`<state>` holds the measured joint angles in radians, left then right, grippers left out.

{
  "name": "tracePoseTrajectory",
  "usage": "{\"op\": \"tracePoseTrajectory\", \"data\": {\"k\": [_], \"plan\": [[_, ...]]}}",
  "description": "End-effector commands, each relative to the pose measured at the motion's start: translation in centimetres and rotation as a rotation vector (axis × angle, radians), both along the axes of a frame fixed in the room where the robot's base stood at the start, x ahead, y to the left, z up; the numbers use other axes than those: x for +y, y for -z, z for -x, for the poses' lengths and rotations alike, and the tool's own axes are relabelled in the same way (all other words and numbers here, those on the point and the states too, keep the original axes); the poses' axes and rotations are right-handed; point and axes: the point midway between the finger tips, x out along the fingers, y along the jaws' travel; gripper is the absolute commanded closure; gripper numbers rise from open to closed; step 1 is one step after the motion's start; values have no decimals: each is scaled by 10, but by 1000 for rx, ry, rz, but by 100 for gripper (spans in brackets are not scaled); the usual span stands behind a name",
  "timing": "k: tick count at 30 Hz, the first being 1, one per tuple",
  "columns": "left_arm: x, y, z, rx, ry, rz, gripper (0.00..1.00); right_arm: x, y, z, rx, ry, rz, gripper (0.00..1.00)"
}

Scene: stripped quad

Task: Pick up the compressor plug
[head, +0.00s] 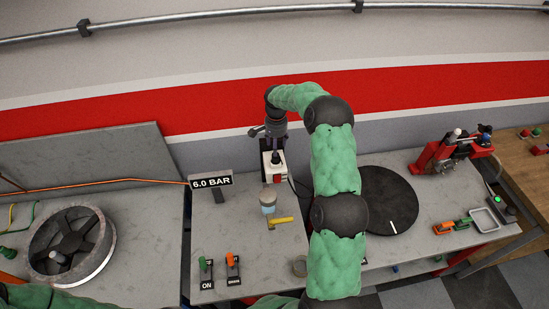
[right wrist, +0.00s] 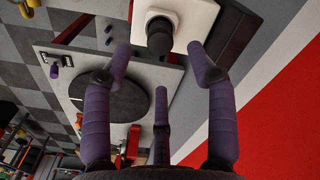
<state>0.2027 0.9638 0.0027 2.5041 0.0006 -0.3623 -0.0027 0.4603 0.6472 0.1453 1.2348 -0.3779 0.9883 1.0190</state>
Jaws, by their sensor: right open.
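A black, round-topped plug (right wrist: 160,36) stands on a white block (right wrist: 188,14) in the right wrist view. In the head view the plug (head: 276,158) shows small and dark on the white block (head: 267,173), close to the wall. My right gripper (right wrist: 159,62) is open, with three purple fingers spread. Two fingertips lie to either side of the plug in the picture and the third is below it; I see no contact. In the head view the right gripper (head: 274,140) is just above the plug, pointing down. My left gripper is out of view.
A "6.0 BAR" sign (head: 210,181) stands left of the block. A yellow-handled hammer (head: 281,222), a jar (head: 268,198) and ON and DRAIN levers (head: 232,266) are in front. A black disc (head: 388,200) lies right of my arm. A wheel (head: 72,246) lies far left.

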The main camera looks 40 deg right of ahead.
Motion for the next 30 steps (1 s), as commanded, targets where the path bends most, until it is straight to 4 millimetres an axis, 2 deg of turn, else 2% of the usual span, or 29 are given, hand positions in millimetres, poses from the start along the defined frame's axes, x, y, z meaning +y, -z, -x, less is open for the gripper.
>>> {"op": "tracePoseTrajectory", "data": {"k": [3,8,14,18,27,29,30], "plan": [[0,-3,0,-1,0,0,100,0,12,0,0,0,-1,42],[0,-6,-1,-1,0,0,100,1,20,1,2,0,-2,42],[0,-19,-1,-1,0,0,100,2,47,2,3,-1,-2,42],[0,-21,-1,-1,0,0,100,1,62,1,0,0,-1,42],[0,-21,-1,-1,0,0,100,1,68,1,-1,0,0,42],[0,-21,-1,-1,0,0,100,1,68,1,-1,0,0,56],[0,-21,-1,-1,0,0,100,1,68,1,-1,0,0,68]]}}
